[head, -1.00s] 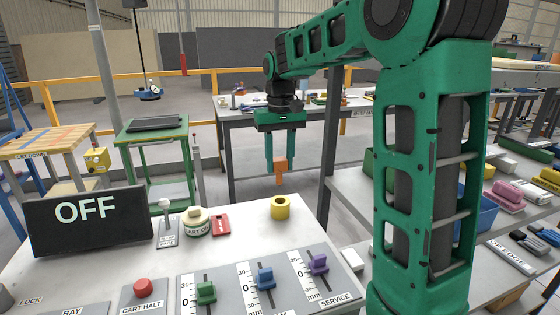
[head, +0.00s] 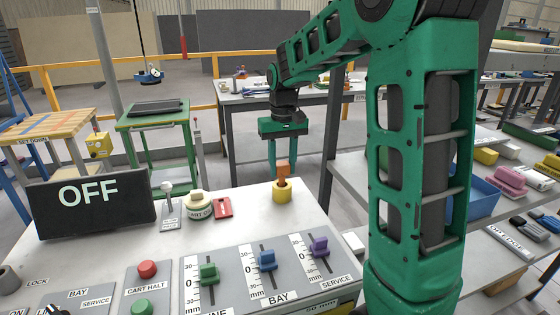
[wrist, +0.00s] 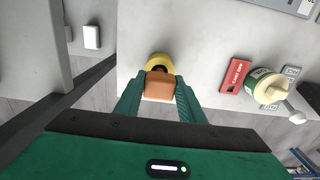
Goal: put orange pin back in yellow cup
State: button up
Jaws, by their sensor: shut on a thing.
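My gripper (head: 284,162) is shut on the orange pin (head: 283,170), with one green finger on each side of its block-like head. The pin hangs upright with its narrower lower end at the mouth of the yellow cup (head: 282,195). The cup stands on the pale console top near its far edge. In the wrist view the pin's head (wrist: 160,86) covers part of the cup (wrist: 157,58), and a dark opening shows beside it. I cannot tell how far the pin's tip is inside the cup.
Green, blue and purple sliders (head: 267,260) stand nearer. An OFF sign (head: 90,204) is at left. The console top right around the cup is clear.

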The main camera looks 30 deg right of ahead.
aim_at(282, 175)
jog(key=shift+f, duration=1.65)
jog(key=o, duration=1.3)
notch_tip(282, 175, up, 11)
jog(key=shift+f, duration=0.15)
